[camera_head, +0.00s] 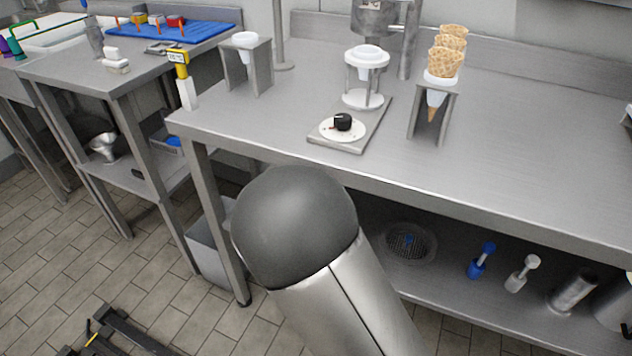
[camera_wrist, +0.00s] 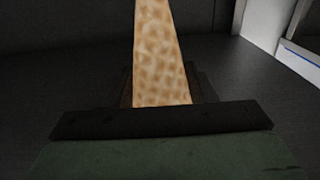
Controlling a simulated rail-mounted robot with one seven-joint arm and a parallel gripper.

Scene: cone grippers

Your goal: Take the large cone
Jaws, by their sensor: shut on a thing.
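In the wrist view, a tan waffle cone (camera_wrist: 160,60) stands up between the dark fingers of my gripper (camera_wrist: 163,88), which is shut on it. Its lower part is hidden behind the dark gripper body, and its upper part runs out of the picture. In the head view, my gripper and this cone are not seen; my arm's rounded dark joint fills the lower middle. A stack of waffle cones (camera_head: 447,52) sits in a metal stand with a white ring (camera_head: 450,88) at the right of the counter; one tip pokes out below. I cannot tell the held cone's size.
The steel counter (camera_head: 540,150) is clear to the right of the cone stand. Left of it are a scale-like plate with a black knob (camera_head: 343,122), a white funnel stand (camera_head: 364,75) and another metal stand (camera_head: 247,68). A lower shelf (camera_head: 450,280) holds utensils.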

